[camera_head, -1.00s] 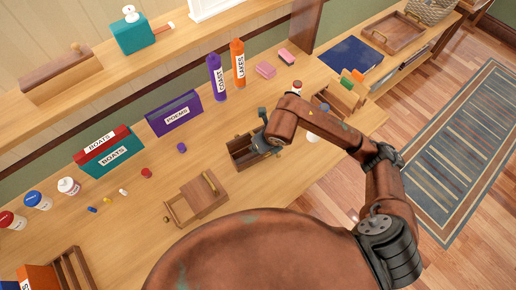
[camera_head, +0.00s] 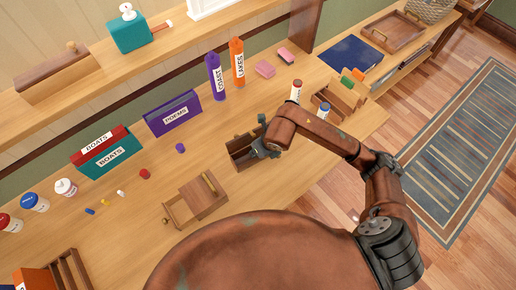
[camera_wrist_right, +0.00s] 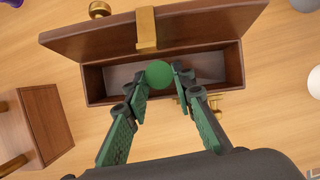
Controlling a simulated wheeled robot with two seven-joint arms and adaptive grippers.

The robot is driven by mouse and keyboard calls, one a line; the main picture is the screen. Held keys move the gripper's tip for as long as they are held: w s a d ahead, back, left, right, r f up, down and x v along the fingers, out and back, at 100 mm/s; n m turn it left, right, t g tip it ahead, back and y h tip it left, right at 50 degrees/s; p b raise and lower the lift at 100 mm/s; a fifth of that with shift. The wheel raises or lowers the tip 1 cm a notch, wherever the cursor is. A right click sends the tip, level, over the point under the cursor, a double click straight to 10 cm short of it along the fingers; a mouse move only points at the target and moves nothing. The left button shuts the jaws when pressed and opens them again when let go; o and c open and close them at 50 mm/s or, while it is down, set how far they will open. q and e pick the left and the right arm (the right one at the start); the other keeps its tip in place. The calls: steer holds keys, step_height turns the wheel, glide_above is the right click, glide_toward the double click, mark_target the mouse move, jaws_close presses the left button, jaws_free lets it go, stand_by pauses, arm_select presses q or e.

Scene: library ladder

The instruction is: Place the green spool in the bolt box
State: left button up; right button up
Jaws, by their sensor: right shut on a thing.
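The green spool (camera_wrist_right: 159,74) is round and green in the right wrist view. My right gripper (camera_wrist_right: 159,80) is shut on it, with the fingertips at its two sides. The spool is over the opening of the open wooden bolt box (camera_wrist_right: 95,84), whose lid (camera_wrist_right: 90,40) with a brass latch is raised. I cannot tell how deep the spool is inside. In the head view, my right gripper (camera_head: 264,148) is at the right part of the bolt box (camera_head: 236,155) and hides the spool. My left gripper is not in view.
A small wooden box with an open drawer (camera_head: 203,195) stands in front of the bolt box. A purple spool (camera_head: 180,147) and a red one (camera_head: 144,174) lie to the left. Purple and orange bottles (camera_head: 238,62) stand behind. Bare table lies between.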

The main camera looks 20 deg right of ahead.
steer(key=shift+f, duration=0.2)
steer(key=o, duration=0.8)
steer(key=shift+o, duration=0.2)
steer(key=shift+r, duration=0.3)
steer(key=p+v, duration=0.2)
steer(key=v, duration=1)
steer(key=shift+r+p, duration=0.3)
steer(key=shift+r, duration=0.05)
